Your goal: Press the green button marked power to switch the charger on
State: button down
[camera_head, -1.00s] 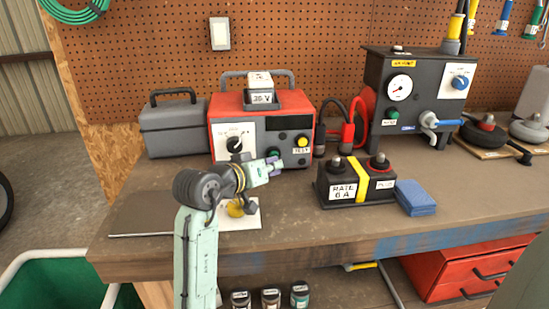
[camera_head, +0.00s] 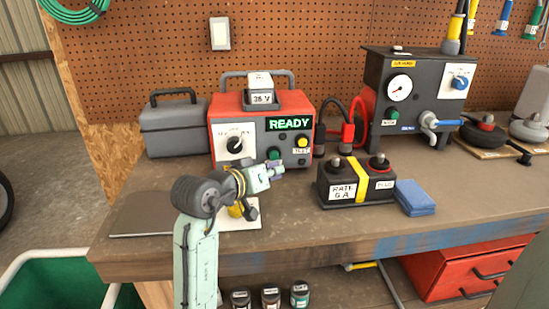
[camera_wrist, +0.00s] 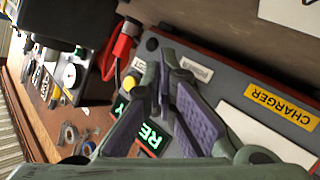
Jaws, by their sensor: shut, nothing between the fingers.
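The red charger (camera_head: 213,145) stands at the back of the bench, and its display (camera_head: 290,123) shows a lit green READY. Its green button (camera_head: 274,154) is on the lower front panel, left of the yellow test button (camera_head: 302,142). My gripper (camera_head: 277,168) is shut and empty, its tips at the panel just below the green button. In the wrist view my gripper (camera_wrist: 168,62) points at the panel beside the POWER label (camera_wrist: 198,72); the fingers hide the green button there. I cannot tell whether the tips touch it. The yellow CHARGER label (camera_wrist: 282,107) shows at right.
A grey toolbox (camera_head: 172,129) stands left. A black gauge unit (camera_head: 412,100) is at the back right.

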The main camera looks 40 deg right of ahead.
jog(key=shift+s+a, duration=0.1)
jog(key=shift+s+a+p, duration=0.15)
jog(key=shift+s+a, duration=0.35)
jog(key=shift+s, duration=0.35)
jog(key=shift+s+a+p, duration=0.15)
jog(key=shift+s+a, duration=0.35)
jog(key=shift+s, duration=0.3)
jog(key=shift+s+a+p, duration=0.15)
jog(key=shift+s+a, duration=0.35)
jog(key=shift+s, duration=0.35)
dwell(0.6)
